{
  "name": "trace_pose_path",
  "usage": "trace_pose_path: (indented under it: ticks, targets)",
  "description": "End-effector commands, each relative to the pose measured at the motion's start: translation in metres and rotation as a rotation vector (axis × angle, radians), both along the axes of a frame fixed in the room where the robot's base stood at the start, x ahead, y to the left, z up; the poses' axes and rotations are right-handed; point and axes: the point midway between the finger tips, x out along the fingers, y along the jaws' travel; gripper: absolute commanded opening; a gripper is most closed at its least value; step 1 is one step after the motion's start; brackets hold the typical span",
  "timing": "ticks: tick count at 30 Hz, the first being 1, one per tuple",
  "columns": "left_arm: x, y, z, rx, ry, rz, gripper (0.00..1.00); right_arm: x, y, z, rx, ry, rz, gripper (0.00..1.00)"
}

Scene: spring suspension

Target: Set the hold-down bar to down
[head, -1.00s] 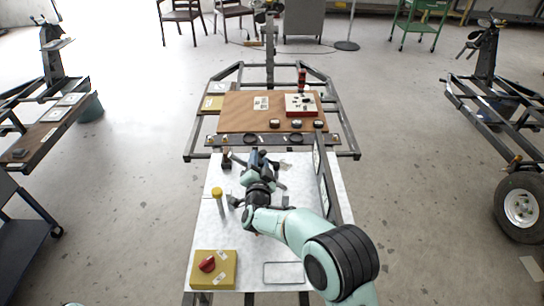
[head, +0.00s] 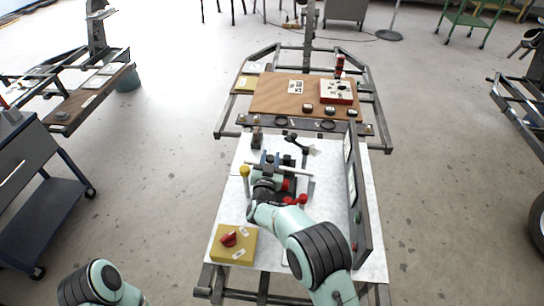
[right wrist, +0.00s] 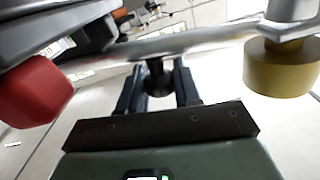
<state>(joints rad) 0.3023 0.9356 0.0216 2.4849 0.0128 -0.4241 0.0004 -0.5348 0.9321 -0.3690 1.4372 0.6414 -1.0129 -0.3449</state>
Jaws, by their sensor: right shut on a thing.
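The hold-down bar, a silver rod (head: 300,173), lies across the fixture in the middle of the white-topped table. In the right wrist view the bar (right wrist: 205,40) runs across the top of the picture. My right gripper (head: 267,162) is over the fixture and hides much of it. In the right wrist view its two dark fingers (right wrist: 158,85) are closed around a black knob (right wrist: 158,72) just under the bar, which seems joined to it. The bar's exact height is hard to tell. My left gripper is not in view; only part of the left arm shows at the bottom left.
A yellow cap (head: 244,171) stands left of the gripper, and red knobs (head: 298,199) sit to its right. A yellow box with a red knob (head: 229,239) is at the front left. A tall dark panel (head: 360,205) edges the right side. A black lever (head: 297,141) stands behind.

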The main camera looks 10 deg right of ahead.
Motion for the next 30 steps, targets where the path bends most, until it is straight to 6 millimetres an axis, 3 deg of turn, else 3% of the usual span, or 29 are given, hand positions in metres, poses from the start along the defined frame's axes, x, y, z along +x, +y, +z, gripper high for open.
trace_pose_path:
  ticks: [12,13,15,25,30]
  targets:
    - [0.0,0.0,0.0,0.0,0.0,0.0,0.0,0.0,0.001,-0.001,-0.007,0.001,0.0,0.0]
    - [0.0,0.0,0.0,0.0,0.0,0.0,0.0,0.0,0.001,-0.001,-0.007,0.001,0.0,0.36]
    - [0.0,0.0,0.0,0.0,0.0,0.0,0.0,0.0,0.0,-0.001,-0.007,0.001,0.0,0.56]
    - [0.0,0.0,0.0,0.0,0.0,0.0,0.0,-0.001,0.001,-0.001,-0.006,0.002,0.0,0.56]
    - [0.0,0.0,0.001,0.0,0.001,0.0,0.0,-0.017,0.006,-0.001,-0.005,0.003,0.002,0.56]
